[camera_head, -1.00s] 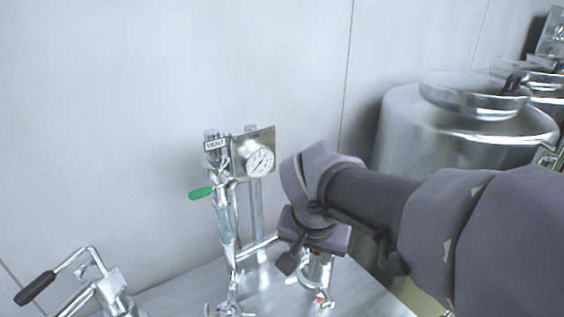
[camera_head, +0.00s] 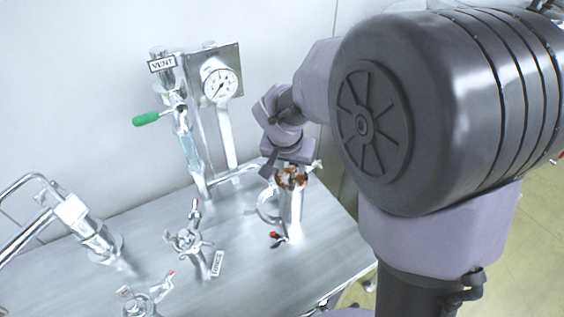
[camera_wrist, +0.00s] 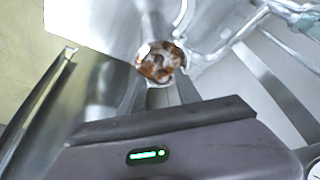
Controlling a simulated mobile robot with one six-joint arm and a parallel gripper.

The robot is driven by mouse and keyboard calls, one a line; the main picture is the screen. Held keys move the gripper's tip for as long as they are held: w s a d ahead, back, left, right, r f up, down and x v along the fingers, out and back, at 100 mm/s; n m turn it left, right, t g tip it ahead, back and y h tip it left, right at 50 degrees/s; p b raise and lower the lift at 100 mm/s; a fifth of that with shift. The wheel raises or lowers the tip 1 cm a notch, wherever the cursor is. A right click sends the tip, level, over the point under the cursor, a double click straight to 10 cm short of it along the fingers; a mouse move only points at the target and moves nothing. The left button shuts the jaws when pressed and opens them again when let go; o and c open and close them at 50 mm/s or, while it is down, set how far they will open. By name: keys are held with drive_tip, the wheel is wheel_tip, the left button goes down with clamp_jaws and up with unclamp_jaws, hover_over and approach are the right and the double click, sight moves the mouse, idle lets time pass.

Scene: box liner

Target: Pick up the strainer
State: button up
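A shiny upright metal cylinder (camera_head: 291,212) with a brown, mottled top and a curved side handle stands on the metal table; I cannot tell for certain that it is the strainer. In the wrist view its brown round top (camera_wrist: 160,64) shows just beyond the dark edge of my gripper body. My gripper (camera_head: 287,163) is right above the cylinder's top in the head view, very close to it. Whether they touch is unclear.
A metal table (camera_head: 250,285) carries a pipe with a green-handled valve (camera_head: 150,118), a pressure gauge (camera_head: 219,80) on a plate, and small valve fittings (camera_head: 190,240). A pipe assembly (camera_head: 80,220) stands at left. A wall is close behind.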

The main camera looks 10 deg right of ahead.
sight(292, 169)
drive_tip(key=x, duration=0.3)
drive_tip(key=shift+w+d+f, duration=0.1)
drive_tip(key=shift+w+f, duration=0.15)
drive_tip(key=shift+f, duration=0.05)
drive_tip(key=shift+r, duration=0.1)
drive_tip(key=shift+s, duration=0.1)
drive_tip(key=shift+c, duration=0.2)
clamp_jaws()
idle(0.7)
